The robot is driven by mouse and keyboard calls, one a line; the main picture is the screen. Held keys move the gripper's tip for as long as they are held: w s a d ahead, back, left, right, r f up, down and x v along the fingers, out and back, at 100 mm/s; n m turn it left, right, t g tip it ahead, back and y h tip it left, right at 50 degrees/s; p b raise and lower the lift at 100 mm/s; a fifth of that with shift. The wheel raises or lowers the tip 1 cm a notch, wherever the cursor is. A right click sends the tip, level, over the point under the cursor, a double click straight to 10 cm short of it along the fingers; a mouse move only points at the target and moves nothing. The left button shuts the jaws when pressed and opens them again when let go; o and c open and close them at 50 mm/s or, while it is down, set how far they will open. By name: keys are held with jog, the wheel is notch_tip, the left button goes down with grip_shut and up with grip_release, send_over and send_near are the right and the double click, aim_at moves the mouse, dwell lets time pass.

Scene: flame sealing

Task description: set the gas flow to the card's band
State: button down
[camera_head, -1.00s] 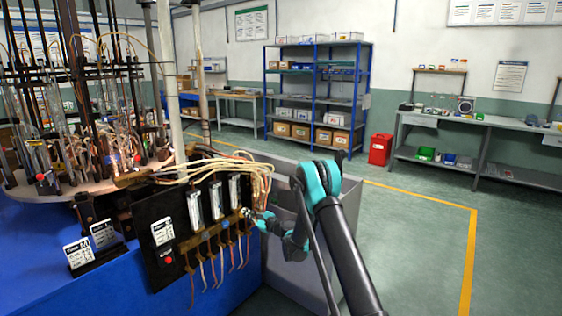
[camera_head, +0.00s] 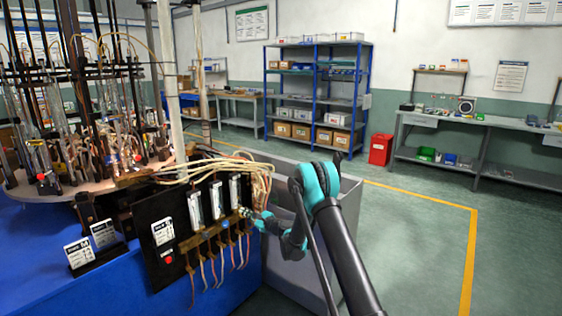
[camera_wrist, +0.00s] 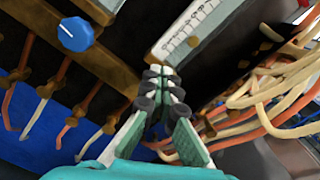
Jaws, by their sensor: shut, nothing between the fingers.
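A black gas panel (camera_head: 172,268) carries three upright flowmeters, left (camera_head: 195,210), middle (camera_head: 216,201) and right (camera_head: 235,191). A white card (camera_head: 162,232) with dark print is on the panel's left part; its text is too small to read. My gripper (camera_wrist: 158,78) is shut and empty, its fingertips at the foot of a scaled flowmeter (camera_wrist: 188,32) in the wrist view. A blue knob (camera_wrist: 75,34) with a white mark sits to the left, apart from the fingers. Whatever lies behind the fingertips is hidden. In the head view my gripper (camera_head: 246,213) is by the right flowmeter's base.
Pale and orange hoses (camera_wrist: 275,95) crowd the right of my gripper. Tubes hang below the brass manifold (camera_head: 208,234). Two more cards (camera_head: 79,252) stand on the blue bench at left. A carousel with glassware (camera_head: 70,175) is behind. A grey bin wall (camera_head: 348,205) is near my arm.

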jog(key=shift+s+a+f, duration=0.1)
jog(key=shift+s+f, duration=0.05)
jog(key=shift+s, duration=0.05)
dwell(0.3)
jog(key=shift+s+a+r, duration=0.1)
jog(key=shift+s+r, duration=0.15)
jog(key=shift+r, duration=0.1)
jog(key=shift+v, duration=2.9)
jog(key=s+d+r+n+g+h, duration=0.25)
jog(key=s+d+r+n, duration=0.3)
jog(key=s, duration=0.35)
jog(key=s+d+r+n+g+h, duration=0.1)
jog(key=s+d+r+n+h, duration=0.25)
jog(key=s+d+n, duration=0.35)
jog(key=s+d+f+n+g+h, duration=0.1)
jog(key=s+d+n+h, duration=0.1)
jog(key=s+d, duration=0.4)
jog(key=s+d+f+n+g+h, duration=0.1)
jog(key=s+d, duration=0.6)
jog(key=s, duration=0.8)
jog(key=s+d+f+n+g+h, duration=0.1)
jog(key=s+d+n+h, duration=0.3)
jog(key=s, duration=0.7)
jog(key=shift+d+f+h, duration=0.6)
jog(key=shift+d+f, duration=0.15)
jog(key=shift+d, duration=0.4)
